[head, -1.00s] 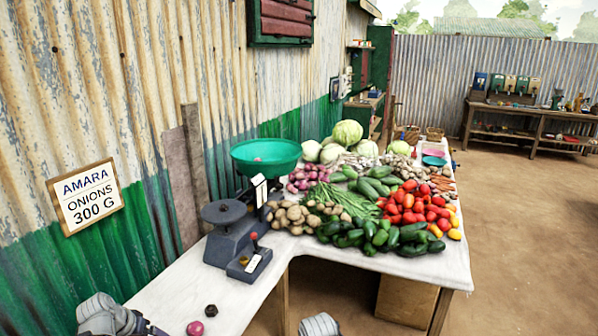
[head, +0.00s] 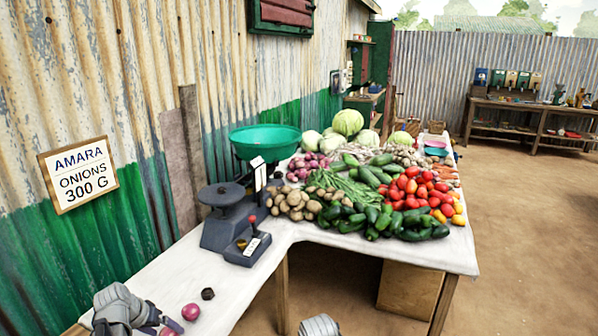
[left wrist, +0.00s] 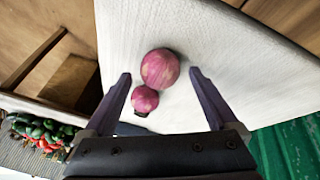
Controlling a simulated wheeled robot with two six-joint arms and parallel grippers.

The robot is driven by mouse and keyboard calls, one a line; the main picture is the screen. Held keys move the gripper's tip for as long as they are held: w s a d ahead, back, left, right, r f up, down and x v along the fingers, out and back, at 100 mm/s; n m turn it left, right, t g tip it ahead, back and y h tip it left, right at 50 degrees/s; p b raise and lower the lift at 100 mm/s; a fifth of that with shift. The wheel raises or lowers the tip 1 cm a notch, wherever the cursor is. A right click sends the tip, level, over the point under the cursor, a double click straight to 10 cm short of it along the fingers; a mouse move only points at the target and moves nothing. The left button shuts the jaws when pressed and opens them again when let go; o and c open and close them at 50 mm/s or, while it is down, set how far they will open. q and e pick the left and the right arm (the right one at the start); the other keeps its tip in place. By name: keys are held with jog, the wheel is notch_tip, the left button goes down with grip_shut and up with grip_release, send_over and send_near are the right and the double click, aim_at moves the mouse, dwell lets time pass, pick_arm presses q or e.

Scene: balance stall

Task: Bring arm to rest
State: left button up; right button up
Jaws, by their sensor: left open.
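My left gripper (head: 158,322) is at the bottom left of the head view, over the white-topped table (head: 165,268). In the left wrist view its two fingers (left wrist: 160,74) are spread apart with nothing clamped. Two red onions lie on the tabletop below it. The larger-looking onion (left wrist: 160,69) shows between the fingertips and the smaller-looking one (left wrist: 145,100) nearer the palm. In the head view one onion (head: 191,312) lies just right of the gripper. The other is partly cut off at the bottom edge. My right gripper is out of view.
A small dark weight (head: 208,294) lies near the onions. A balance scale (head: 222,232) with a green pan (head: 265,141) stands behind. Vegetables crowd the table's right part. A corrugated wall (head: 110,225) with an onion sign (head: 79,175) borders the left side.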

pick_arm(q)
jog(key=shift+b+x, duration=0.7)
jog(key=shift+x, duration=0.4)
notch_tip(320, 180, up, 4)
jog(key=p, duration=0.3)
jog(key=shift+s+a+f+p, duration=0.1)
jog(key=shift+s+f+p, duration=0.05)
jog(key=shift+f+p, duration=0.15)
notch_tip(320, 180, up, 10)
jog(key=w+p, duration=0.1)
jog(key=p, duration=0.9)
jog(key=shift+d, duration=0.35)
jog(key=shift+w+r, duration=0.1)
jog(key=shift+r, duration=0.05)
